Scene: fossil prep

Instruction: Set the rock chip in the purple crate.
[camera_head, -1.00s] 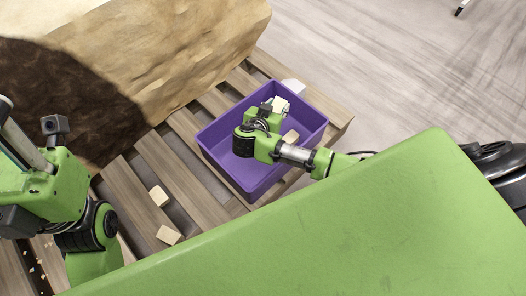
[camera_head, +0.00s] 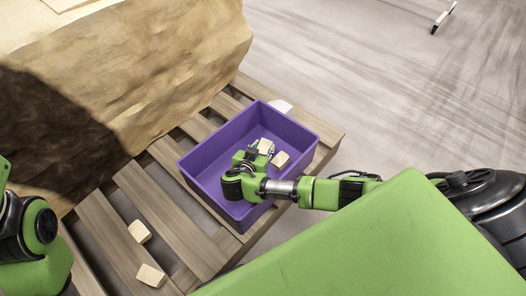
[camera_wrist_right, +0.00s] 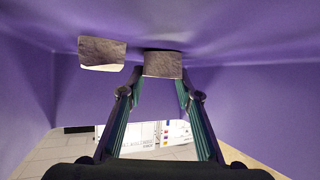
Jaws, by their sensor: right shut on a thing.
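The purple crate (camera_head: 213,150) stands on a wooden pallet. My right gripper (camera_head: 262,149) reaches down inside it and is shut on a pale, blocky rock chip (camera_head: 266,146). In the right wrist view, this chip (camera_wrist_right: 163,66) sits between the fingertips, close to the crate floor; whether it touches the floor I cannot tell. A second pale chip (camera_head: 280,159) lies in the crate beside the held one, and it also shows in the right wrist view (camera_wrist_right: 102,53). My left arm shows at the lower left, but its gripper is out of view.
Two pale chips (camera_head: 139,231) (camera_head: 151,275) lie on the pallet slats (camera_head: 165,222) left of the crate. A large tan rock block (camera_head: 170,70) stands behind them. A small white thing (camera_head: 283,106) shows behind the crate. Open floor lies to the right.

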